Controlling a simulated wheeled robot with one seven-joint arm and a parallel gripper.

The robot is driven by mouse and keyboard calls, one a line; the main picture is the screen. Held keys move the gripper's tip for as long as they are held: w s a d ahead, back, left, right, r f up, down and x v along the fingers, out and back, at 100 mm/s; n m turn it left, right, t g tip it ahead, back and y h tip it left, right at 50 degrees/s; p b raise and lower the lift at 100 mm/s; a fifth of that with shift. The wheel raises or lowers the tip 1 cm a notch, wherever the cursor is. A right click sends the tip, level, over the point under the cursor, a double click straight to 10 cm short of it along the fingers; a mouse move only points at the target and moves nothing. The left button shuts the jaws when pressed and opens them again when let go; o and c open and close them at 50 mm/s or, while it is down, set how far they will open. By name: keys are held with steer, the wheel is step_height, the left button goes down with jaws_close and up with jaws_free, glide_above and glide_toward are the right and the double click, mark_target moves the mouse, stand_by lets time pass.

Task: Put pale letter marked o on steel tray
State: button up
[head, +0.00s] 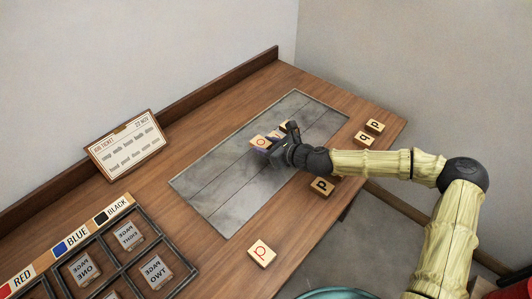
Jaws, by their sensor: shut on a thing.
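The pale letter marked o (260,142) is a light wooden block with a reddish mark. It shows at the left side of my gripper (274,142), over the far part of the steel tray (215,200). My gripper is shut on it, and its fingers cover part of the block. The tray is a flat grey plate with lines across it. I cannot tell whether the block touches the tray or hangs just above it.
Pale letter blocks lie on the wooden table right of the tray: one p (322,186), one q (365,138), another (375,125). A red-lettered block (262,252) lies in front. A job ticket (126,145) stands at left. A dark-framed rack (183,264) holds several grey blocks.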

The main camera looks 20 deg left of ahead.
steer(key=shift+f, duration=1.85)
steer(key=o, duration=1)
steer(key=shift+c, duration=0.2)
steer(key=v, duration=1.2)
